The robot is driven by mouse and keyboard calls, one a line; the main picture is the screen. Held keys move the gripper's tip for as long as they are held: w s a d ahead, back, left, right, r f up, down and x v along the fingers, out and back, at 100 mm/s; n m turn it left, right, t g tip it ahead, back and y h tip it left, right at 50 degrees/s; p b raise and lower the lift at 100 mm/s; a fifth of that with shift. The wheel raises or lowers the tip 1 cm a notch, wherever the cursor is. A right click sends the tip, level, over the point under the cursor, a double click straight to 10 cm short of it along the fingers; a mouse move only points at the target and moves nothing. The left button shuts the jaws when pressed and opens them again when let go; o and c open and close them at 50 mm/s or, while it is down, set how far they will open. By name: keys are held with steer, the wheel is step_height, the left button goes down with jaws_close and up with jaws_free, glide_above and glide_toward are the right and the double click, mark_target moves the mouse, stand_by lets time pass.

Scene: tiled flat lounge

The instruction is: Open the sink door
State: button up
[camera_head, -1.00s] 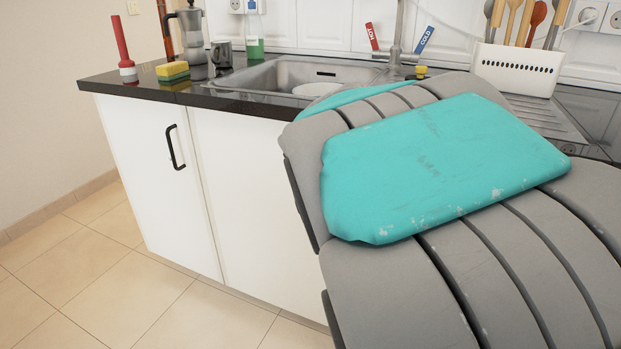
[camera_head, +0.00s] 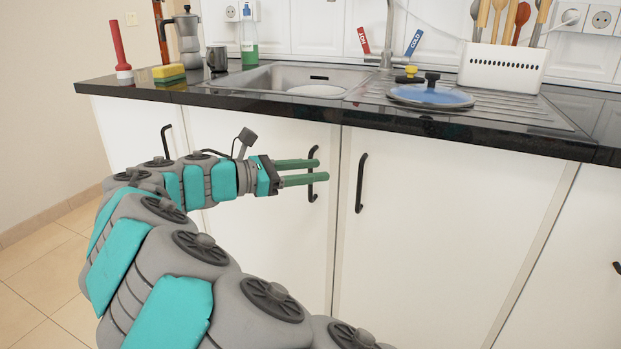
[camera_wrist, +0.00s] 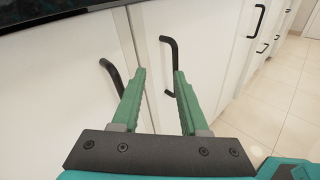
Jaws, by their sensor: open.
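The white sink door (camera_head: 262,255) is shut below the sink basin (camera_head: 290,80), with a black upright handle (camera_head: 313,173) near its right edge. A second shut white door (camera_head: 440,230) adjoins it on the right, with its own black handle (camera_head: 361,183). My gripper (camera_head: 323,171) reaches in from the left, open and empty, its green fingers crossing in front of the sink door's handle. In the wrist view my gripper (camera_wrist: 160,74) has the right door's handle (camera_wrist: 171,68) ahead between its fingertips; the sink door's handle (camera_wrist: 112,78) is left of the left finger. Contact cannot be told.
The dark countertop edge (camera_head: 450,125) overhangs the doors. On it are a blue lid (camera_head: 432,96), a white utensil holder (camera_head: 503,67), a sponge (camera_head: 168,72) and a moka pot (camera_head: 188,40). Another door handle (camera_head: 167,140) is behind my arm. The tiled floor (camera_head: 35,290) at left is clear.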

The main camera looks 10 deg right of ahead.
steer(key=w+a+f+n+t, duration=0.2)
steer(key=w+a+n, duration=0.15)
steer(key=a, duration=0.35)
steer(key=b+x, duration=0.1)
steer(key=x, duration=0.6)
steer(key=shift+d+h, duration=0.2)
steer(key=shift+h, duration=0.2)
steer(key=shift+r, duration=0.15)
jaws_close()
stand_by(0.6)
